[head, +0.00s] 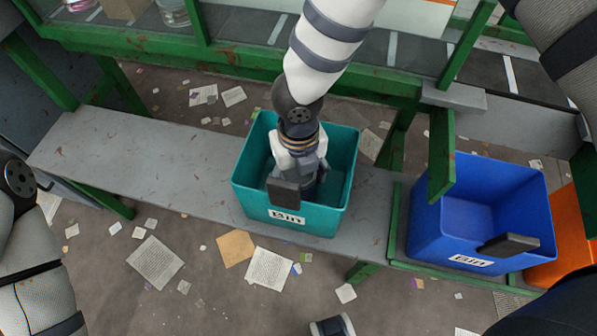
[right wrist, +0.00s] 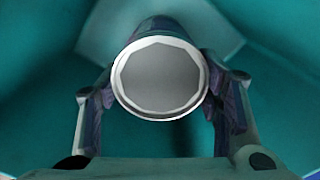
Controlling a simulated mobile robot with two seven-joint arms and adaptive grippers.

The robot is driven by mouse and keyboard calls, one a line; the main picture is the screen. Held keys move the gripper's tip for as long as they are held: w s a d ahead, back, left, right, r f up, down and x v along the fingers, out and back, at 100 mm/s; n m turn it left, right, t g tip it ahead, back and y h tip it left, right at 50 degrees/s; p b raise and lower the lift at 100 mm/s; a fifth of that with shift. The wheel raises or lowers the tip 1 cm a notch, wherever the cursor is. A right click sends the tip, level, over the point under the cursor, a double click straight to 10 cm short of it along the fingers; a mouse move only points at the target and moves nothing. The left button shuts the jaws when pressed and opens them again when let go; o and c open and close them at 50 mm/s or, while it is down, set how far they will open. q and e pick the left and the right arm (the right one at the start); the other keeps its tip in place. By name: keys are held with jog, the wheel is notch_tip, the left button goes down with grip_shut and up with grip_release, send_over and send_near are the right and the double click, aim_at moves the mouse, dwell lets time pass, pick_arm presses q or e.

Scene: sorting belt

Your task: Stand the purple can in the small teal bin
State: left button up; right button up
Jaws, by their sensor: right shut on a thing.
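The small teal bin (head: 346,190) stands on a grey bench in the middle of the head view, with a "Bin" label on its front. My right gripper (head: 300,180) reaches down inside it. In the right wrist view, my right gripper (right wrist: 165,108) is shut on the can (right wrist: 158,78), with a finger on each side. The can shows end-on, with a grey end and pale rim; little of its dark purplish side shows. Teal walls surround it. I cannot tell whether its base touches the bin floor.
A larger blue bin (head: 480,200) stands to the right, with an orange bin (head: 567,240) beyond it. The grey bench (head: 130,155) is clear left of the teal bin. Green belt framing (head: 240,62) runs behind. Papers (head: 155,262) litter the floor.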

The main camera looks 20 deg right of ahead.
jog(key=shift+f, duration=0.15)
jog(key=o, duration=1.1)
jog(key=shift+o, duration=0.2)
pick_arm(q)
jog(key=shift+w+r+t+p, duration=0.4)
jog(key=shift+w+r+p, duration=0.55)
jog(key=shift+r+p, duration=0.15)
pick_arm(e)
notch_tip(320, 180, up, 12)
jog(key=shift+r, duration=0.2)
pick_arm(q)
jog(key=shift+r, duration=0.1)
pick_arm(e)
jog(key=shift+a, duration=0.1)
